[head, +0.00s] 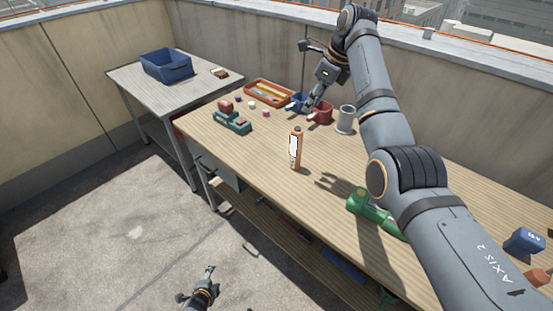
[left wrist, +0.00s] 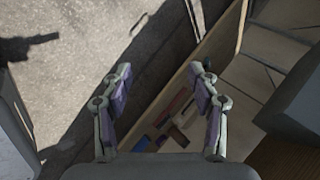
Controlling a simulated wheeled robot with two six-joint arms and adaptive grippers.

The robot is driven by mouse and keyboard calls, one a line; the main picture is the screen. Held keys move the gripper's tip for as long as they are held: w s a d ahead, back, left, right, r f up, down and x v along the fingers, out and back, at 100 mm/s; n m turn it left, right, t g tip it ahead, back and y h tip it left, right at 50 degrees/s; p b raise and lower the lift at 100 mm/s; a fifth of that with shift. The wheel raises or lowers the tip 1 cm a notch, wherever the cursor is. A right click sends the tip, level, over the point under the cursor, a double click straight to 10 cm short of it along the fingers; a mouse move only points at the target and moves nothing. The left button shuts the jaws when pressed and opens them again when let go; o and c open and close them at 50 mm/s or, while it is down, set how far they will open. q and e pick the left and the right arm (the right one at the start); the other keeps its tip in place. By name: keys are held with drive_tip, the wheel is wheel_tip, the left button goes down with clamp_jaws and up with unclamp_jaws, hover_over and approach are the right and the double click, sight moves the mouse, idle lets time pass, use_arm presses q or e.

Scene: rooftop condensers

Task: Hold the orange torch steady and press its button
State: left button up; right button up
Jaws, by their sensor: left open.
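The orange torch (head: 299,150), with a white panel on its side, stands upright near the front edge of the wooden workbench (head: 250,158). My left gripper (head: 209,271) is low in front of the bench, over the concrete floor, well apart from the torch. In the left wrist view my left gripper (left wrist: 160,72) is open and empty, and the torch is not in that view. My right gripper (head: 311,103) is at the back of the bench between a blue mug (head: 297,101) and a red mug (head: 322,112). Its fingers are too small to read.
A grey cylinder (head: 345,120) stands behind the torch. A green tool (head: 368,206) lies to its right, partly behind my right arm. A teal holder (head: 233,123) and an orange tray (head: 269,93) are to the left. A side table (head: 180,97) bears a blue bin (head: 166,66).

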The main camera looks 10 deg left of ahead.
use_arm(q)
drive_tip(key=w+d+r+m+t+h, duration=0.2)
drive_tip(key=w+d+r+m+t, duration=0.2)
drive_tip(key=w+r+m, duration=0.85)
drive_tip(key=w+d+r+m+t+h, duration=0.35)
drive_tip(key=w+r+m, duration=0.5)
drive_tip(key=r, duration=0.75)
drive_tip(key=d+r+m+h, duration=0.1)
drive_tip(key=d+r+m, duration=0.1)
drive_tip(key=r+m, duration=0.1)
drive_tip(key=w+d+r+m+h, duration=0.1)
drive_tip(key=d+r+m+h, duration=0.1)
drive_tip(key=r, duration=0.3)
drive_tip(key=w+d+r+m+h, duration=0.1)
drive_tip(key=d+r+m, duration=0.2)
drive_tip(key=d+r, duration=0.1)
drive_tip(key=shift+w+d+r+m, duration=0.15)
drive_tip(key=shift+w+d+m, duration=0.05)
drive_tip(key=shift+m, duration=0.2)
drive_tip(key=g+h, duration=0.2)
approach(293, 148)
drive_tip(key=shift+n, duration=0.4)
drive_tip(key=x, duration=1.1)
drive_tip(key=shift+w+d+r, duration=0.1)
drive_tip(key=shift+w+d, duration=0.05)
drive_tip(key=shift+d, duration=0.1)
